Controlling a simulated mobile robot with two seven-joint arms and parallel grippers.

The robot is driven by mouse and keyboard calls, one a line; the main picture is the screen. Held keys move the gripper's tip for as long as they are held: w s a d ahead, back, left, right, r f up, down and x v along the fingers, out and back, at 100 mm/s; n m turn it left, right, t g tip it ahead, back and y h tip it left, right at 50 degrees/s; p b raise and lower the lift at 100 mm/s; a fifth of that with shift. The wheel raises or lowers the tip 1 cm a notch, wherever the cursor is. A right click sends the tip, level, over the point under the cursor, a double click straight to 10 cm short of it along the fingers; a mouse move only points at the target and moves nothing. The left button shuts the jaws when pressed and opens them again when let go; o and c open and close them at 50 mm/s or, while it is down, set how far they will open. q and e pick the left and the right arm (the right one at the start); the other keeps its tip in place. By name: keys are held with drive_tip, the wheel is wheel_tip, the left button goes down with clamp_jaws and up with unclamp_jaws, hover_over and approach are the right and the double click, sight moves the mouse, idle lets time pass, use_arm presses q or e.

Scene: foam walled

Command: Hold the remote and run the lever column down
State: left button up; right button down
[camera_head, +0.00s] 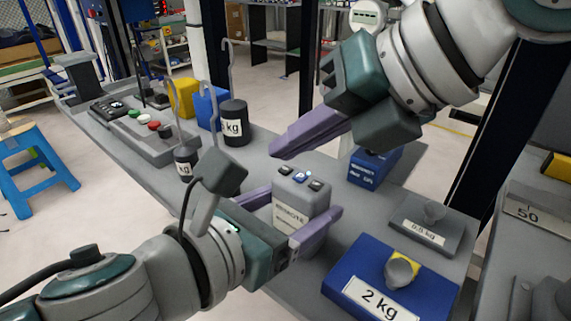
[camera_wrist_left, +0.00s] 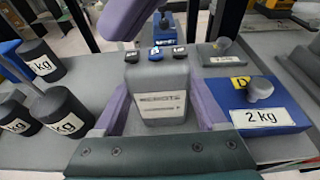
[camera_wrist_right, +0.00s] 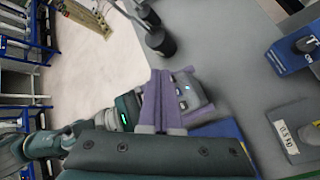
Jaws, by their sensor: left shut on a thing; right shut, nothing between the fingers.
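The remote (camera_head: 300,211) is a grey upright box with a label on its front and several buttons on top; a small blue light shows there. My left gripper (camera_head: 296,214) is shut on it, one purple finger on each side; the left wrist view shows the remote (camera_wrist_left: 162,90) between both fingers. My right gripper (camera_head: 276,153) is shut and empty, its fingertips just above and behind the remote's top. In the right wrist view its closed fingers (camera_wrist_right: 158,80) overlap the remote (camera_wrist_right: 190,95). I cannot tell which thing is the lever column.
A blue 2 kg block (camera_head: 350,283), a grey 0.5 kg block (camera_head: 455,235) and a small blue block (camera_head: 372,168) stand right of the remote. Dark hooked weights (camera_head: 235,122) and a grey button panel (camera_head: 150,140) are at left. A blue stool (camera_head: 38,175) stands on the floor.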

drive_tip(key=shift+r, duration=0.15)
drive_tip(key=shift+r, duration=2.55)
use_arm(q)
drive_tip(key=o, duration=1.4)
drive_tip(key=shift+s+a, duration=0.1)
